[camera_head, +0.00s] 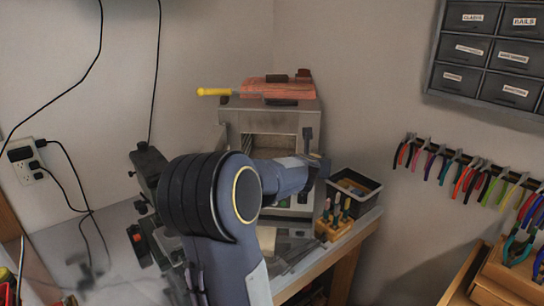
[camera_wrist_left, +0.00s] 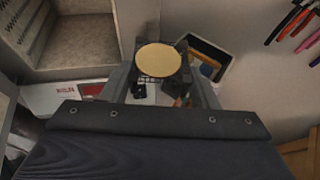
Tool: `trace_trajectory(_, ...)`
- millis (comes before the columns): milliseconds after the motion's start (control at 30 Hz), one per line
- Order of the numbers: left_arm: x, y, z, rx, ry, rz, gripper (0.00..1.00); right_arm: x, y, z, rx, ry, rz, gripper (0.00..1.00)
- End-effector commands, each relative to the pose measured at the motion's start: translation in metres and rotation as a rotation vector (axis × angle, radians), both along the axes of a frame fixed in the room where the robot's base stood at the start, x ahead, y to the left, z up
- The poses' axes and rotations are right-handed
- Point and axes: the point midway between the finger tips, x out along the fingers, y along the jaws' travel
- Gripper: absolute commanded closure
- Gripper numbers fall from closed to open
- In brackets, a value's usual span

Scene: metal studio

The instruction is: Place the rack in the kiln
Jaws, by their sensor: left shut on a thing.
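The kiln (camera_head: 229,125) is a grey metal box on the bench at the back wall, its front chamber open. In the left wrist view the kiln (camera_wrist_left: 146,28) is at upper left, its ridged chamber wall showing. My left gripper (camera_wrist_left: 160,82) is shut and points past the kiln's right side. A round tan disc (camera_wrist_left: 158,60) sits between its fingers, above a small dark gridded piece that seems to be the rack (camera_wrist_left: 152,88); it is mostly hidden. In the head view my left arm covers the kiln's lower front, and the held thing is not clear. My right gripper is not seen.
A red block (camera_head: 280,90) and a yellow-handled tool (camera_head: 214,92) lie on top of the kiln. A black bin (camera_head: 354,190) and a wooden tool holder (camera_head: 333,229) stand right of it. Pliers (camera_head: 470,175) hang on the right wall.

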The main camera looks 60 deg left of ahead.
Motion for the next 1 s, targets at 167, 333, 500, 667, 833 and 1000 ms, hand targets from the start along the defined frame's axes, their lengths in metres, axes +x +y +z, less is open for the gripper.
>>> trace_trajectory(167, -0.043, 0.05, 0.016, 0.001, 0.0, 0.11, 0.72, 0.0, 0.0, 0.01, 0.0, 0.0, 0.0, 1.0)
trace_trajectory(333, -0.068, 0.073, 0.023, 0.0, -0.001, 0.165, 0.72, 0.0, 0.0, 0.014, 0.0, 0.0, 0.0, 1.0)
trace_trajectory(500, -0.074, 0.086, 0.022, -0.001, 0.001, 0.184, 0.72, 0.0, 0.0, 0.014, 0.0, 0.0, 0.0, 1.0)
trace_trajectory(667, -0.063, 0.11, 0.009, -0.001, 0.004, 0.185, 0.72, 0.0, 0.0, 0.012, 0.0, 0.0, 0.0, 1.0)
trace_trajectory(833, -0.045, 0.146, -0.008, -0.003, 0.002, 0.185, 0.72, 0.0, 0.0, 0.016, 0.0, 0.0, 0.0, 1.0)
trace_trajectory(1000, -0.029, 0.177, -0.041, -0.003, 0.002, 0.184, 0.72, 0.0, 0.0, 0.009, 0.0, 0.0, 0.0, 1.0)
